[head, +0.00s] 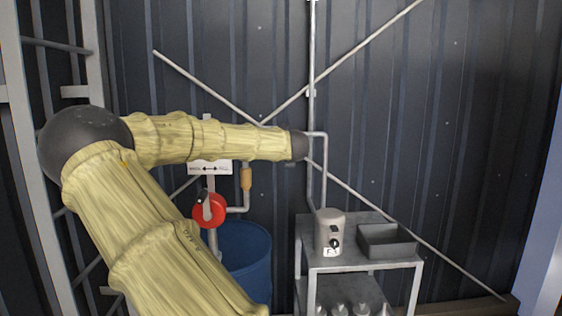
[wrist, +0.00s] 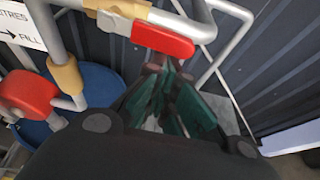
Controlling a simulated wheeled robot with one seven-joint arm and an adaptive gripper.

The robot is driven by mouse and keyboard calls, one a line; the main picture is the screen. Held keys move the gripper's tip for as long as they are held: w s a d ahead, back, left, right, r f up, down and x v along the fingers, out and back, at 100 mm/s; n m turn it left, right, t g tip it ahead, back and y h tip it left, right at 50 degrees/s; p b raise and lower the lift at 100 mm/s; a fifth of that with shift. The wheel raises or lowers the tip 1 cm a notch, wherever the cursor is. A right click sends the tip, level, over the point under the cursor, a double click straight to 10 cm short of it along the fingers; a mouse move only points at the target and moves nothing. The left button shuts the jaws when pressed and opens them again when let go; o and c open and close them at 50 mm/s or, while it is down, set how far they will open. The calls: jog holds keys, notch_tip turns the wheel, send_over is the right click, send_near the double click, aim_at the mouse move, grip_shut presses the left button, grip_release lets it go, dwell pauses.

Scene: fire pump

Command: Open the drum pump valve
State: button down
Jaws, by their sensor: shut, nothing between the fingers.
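The valve's red lever handle (wrist: 163,40) shows in the wrist view at the top centre, joined to a brass body (wrist: 118,12) on a grey pipe. The handle runs roughly along the pipe. My gripper (wrist: 168,68) is shut and empty, its green fingers pointing up toward the handle. Its tips lie just below the red handle; whether they touch it I cannot tell. The red drum pump (wrist: 28,92) stands at the left over the blue drum (wrist: 90,88). In the head view the pump (head: 209,210) and drum (head: 250,255) show below my arm, which hides the valve.
A grey table (head: 365,264) stands right of the drum, with a grey canister (head: 330,228) and an open dark tray (head: 388,240) on it. Several bottles (head: 340,309) stand on its lower shelf. A ribbed dark wall with diagonal braces closes the back. A ladder-like frame (head: 65,93) stands left.

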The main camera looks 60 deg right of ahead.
jog(key=shift+d+r+n, duration=0.1)
jog(key=shift+r+n, duration=0.15)
jog(key=shift+n, duration=0.05)
jog(key=shift+f, duration=0.15)
dwell(0.4)
jog(key=s+a+b, duration=0.5)
jog(key=s+a, duration=0.1)
jog(key=a, duration=0.1)
jog(key=shift+a+f, duration=0.2)
jog(key=shift+f, duration=0.05)
dwell(0.4)
dwell(0.4)
